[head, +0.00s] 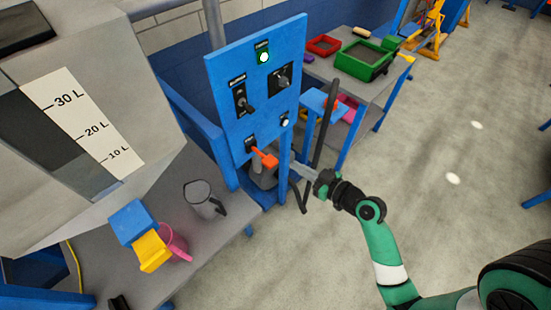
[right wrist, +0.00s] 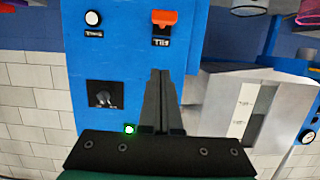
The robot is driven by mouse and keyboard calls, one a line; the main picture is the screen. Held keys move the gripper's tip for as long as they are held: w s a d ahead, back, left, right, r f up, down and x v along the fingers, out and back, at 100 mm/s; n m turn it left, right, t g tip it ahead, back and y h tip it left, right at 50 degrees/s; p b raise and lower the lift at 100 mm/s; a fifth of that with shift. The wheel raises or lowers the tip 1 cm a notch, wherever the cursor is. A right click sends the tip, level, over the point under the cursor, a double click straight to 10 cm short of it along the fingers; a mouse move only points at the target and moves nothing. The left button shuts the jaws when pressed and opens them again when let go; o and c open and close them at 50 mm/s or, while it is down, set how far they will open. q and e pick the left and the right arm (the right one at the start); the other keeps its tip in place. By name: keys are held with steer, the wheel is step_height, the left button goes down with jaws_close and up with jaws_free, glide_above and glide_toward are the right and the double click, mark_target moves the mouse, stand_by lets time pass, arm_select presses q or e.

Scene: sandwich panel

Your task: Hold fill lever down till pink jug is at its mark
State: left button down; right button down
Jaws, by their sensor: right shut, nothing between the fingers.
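The orange fill lever (head: 264,157) sticks out low on the blue panel (head: 225,75). It also shows in the right wrist view (right wrist: 164,18), where the picture is upside down. My right gripper (head: 296,169) is shut and empty, near the lever's right side in the head view. In the right wrist view its fingertips (right wrist: 158,72) point toward the lever, with a visible gap. The pink jug (head: 177,243) stands on the grey bench, partly hidden by the yellow spout (head: 150,250). Its mark and liquid level cannot be made out. My left gripper is not in view.
A grey jug (head: 202,197) stands near the pink jug. A tank gauge (head: 85,120) reads 10 to 30 L. The panel carries a lit green lamp (head: 264,57) and dark switches. A table (head: 385,90) with red and green trays stands behind.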

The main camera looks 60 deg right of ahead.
mark_target(275, 161)
steer(key=shift+w, duration=0.1)
